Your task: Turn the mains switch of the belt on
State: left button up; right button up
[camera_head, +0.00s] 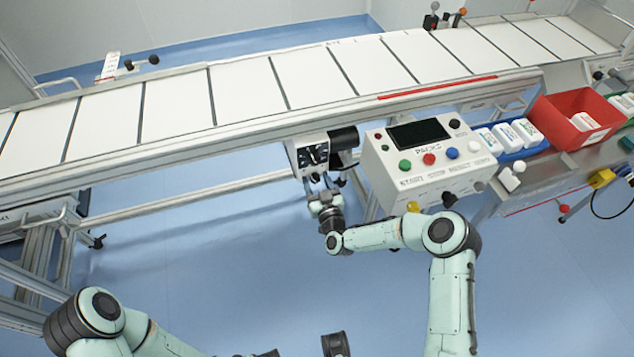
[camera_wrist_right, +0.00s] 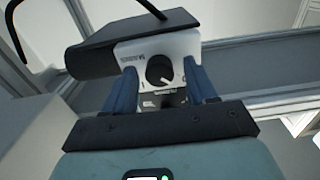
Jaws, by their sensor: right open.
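The mains switch is a dark round knob with a white pointer line, in the right wrist view (camera_wrist_right: 160,71). It sits on a pale switch box (camera_head: 312,155) under the near side of the conveyor belt (camera_head: 240,92). My right gripper (camera_head: 318,183) is just below and in front of the box in the head view. In the right wrist view its two blue fingers (camera_wrist_right: 163,82) are open, one on each side of the knob. I cannot tell whether they touch it.
A control panel (camera_head: 428,160) with coloured buttons and a dark screen stands right beside the switch box. A black motor cylinder (camera_head: 344,139) joins the box. Further right are a red crate (camera_head: 575,118) and white bottles in a blue tray (camera_head: 520,150). The blue floor in front is clear.

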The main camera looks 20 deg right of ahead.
grip_shut()
pick_arm(q)
jog(key=shift+w+f, duration=0.1)
pick_arm(e)
jog(key=m+b, duration=0.2)
jog(key=m, duration=0.2)
jog(key=shift+f, duration=0.1)
jog(key=m+b, duration=0.1)
jog(key=m, duration=0.3)
jog(key=shift+d+m, duration=0.1)
jog(key=shift+m, duration=0.3)
jog(key=m+b, duration=0.1)
jog(key=m, duration=0.3)
jog(key=shift+f+b, duration=0.1)
jog(key=shift+b, duration=0.2)
pick_arm(q)
jog(key=w+a+f+t+y, duration=0.1)
jog(key=w+a+f+t, duration=0.1)
jog(key=w+a+f, duration=0.2)
jog(key=w+f, duration=0.2)
jog(key=w, duration=0.2)
jog(key=shift+n+t+b, duration=0.3)
jog(key=shift+t+b, duration=0.1)
pick_arm(e)
jog(key=m, duration=0.5)
